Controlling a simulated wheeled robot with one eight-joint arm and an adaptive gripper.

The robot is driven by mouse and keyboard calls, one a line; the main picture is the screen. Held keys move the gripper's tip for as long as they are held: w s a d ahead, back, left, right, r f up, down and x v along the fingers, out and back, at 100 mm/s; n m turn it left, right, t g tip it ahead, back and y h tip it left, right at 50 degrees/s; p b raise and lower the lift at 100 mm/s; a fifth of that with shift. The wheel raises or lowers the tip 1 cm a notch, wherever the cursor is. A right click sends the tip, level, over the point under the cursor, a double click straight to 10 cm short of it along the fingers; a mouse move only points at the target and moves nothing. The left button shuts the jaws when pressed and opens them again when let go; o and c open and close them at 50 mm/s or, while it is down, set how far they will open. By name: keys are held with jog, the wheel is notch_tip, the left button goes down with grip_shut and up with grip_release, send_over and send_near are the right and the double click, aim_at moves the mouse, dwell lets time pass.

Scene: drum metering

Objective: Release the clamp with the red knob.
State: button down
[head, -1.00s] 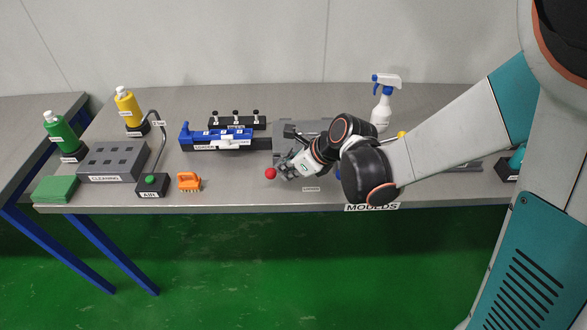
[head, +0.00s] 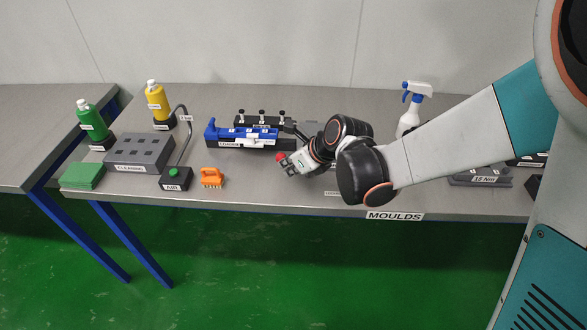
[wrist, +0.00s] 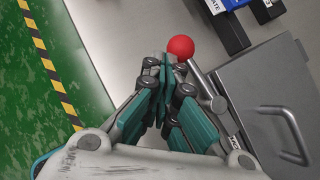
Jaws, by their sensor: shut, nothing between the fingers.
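The red knob (head: 280,158) is a ball on the end of the clamp's lever, just right of the blue loader. In the wrist view the red knob (wrist: 181,47) lies just beyond my fingertips, and the metal lever (wrist: 207,88) runs from it down to the right. My gripper (head: 287,168) is beside the knob on its near side; it also shows in the wrist view (wrist: 166,65). Its fingers are together with nothing between them. I cannot tell whether they touch the knob. The rest of the clamp is largely hidden by my arm in the head view.
A grey box with a bar handle (wrist: 280,112) stands close to the right of the lever. The blue loader (head: 242,135) is left of the knob. Bare bench lies in front.

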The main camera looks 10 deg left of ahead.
jog(key=shift+w+a, duration=0.2)
jog(key=shift+w, duration=0.25)
dwell(0.4)
